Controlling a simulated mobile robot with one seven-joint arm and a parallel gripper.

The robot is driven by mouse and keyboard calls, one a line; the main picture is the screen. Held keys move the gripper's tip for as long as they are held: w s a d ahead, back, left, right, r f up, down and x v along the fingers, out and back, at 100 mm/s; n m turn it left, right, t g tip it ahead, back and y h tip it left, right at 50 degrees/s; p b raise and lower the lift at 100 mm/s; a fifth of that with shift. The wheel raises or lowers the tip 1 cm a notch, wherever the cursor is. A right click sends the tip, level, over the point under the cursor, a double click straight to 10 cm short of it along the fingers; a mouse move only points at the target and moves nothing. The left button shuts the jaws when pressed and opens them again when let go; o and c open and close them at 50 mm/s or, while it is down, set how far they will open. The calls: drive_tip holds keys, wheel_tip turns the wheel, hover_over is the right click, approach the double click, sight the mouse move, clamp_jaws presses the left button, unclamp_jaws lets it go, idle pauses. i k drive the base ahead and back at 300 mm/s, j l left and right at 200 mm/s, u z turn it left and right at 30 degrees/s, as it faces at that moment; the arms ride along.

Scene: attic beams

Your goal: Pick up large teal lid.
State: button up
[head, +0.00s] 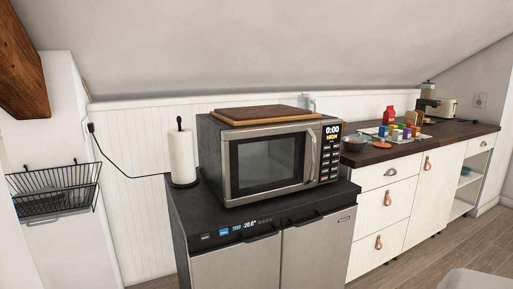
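A small teal item (466,170) sits on an open shelf at the right end of the white cabinets, partly hidden by the cabinet side. It is too small to tell whether it is the large teal lid. No other clear teal lid shows. My gripper is not in view.
A microwave (268,165) with a wooden board (262,114) on top stands on a dark fridge (262,250), beside a paper towel roll (181,157). The dark counter (450,133) holds colourful small items and a toaster (446,108). Floor (420,262) shows at the lower right.

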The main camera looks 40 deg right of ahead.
sight(360, 135)
drive_tip(key=z, duration=2.05)
drive_tip(key=i+l+u, duration=0.1)
drive_tip(key=i+l, duration=0.2)
drive_tip(key=i+l+u, duration=0.15)
drive_tip(key=i+l, duration=0.15)
drive_tip(key=i+l+u, duration=0.1)
drive_tip(key=i+l, duration=0.3)
drive_tip(key=i+l+u, duration=0.1)
drive_tip(key=i+l, duration=0.2)
drive_tip(key=i+l+u, duration=0.15)
drive_tip(key=l, duration=0.3)
drive_tip(key=i+l+u, duration=0.1)
drive_tip(key=i+l, duration=0.3)
drive_tip(key=i+l+u, duration=0.1)
drive_tip(key=l, duration=0.4)
drive_tip(key=i+l+u, duration=0.15)
drive_tip(key=i+l, duration=0.2)
drive_tip(key=l, duration=0.15)
